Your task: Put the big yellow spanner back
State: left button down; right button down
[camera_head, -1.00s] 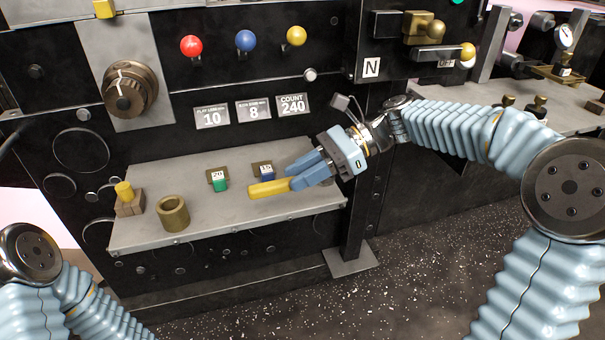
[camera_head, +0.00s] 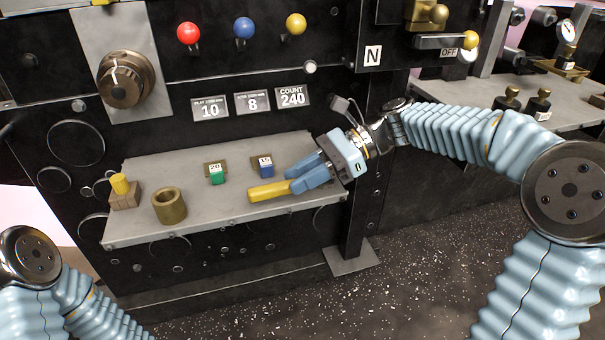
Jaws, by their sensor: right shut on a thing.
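The big yellow spanner (camera_head: 268,192) shows as a plain yellow bar at the right front of the grey shelf. My right gripper (camera_head: 300,181) is shut on its right end, which the blue fingers hide. The spanner points left from the fingers, low over the shelf. I cannot tell whether it touches the surface. My left arm shows at the lower left, but its gripper is out of view.
On the grey shelf (camera_head: 235,216) stand a brass ring (camera_head: 169,206), a block with a yellow peg (camera_head: 122,190), a green tag block marked 20 (camera_head: 216,174) and a blue one marked 15 (camera_head: 265,167). A black panel with knobs rises behind.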

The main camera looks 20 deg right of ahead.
jog(key=shift+f, duration=0.65)
jog(key=shift+c, duration=1.9)
grip_release()
jog(key=shift+p+v, duration=0.45)
jog(key=shift+v, duration=2.55)
jog(key=shift+d, duration=0.1)
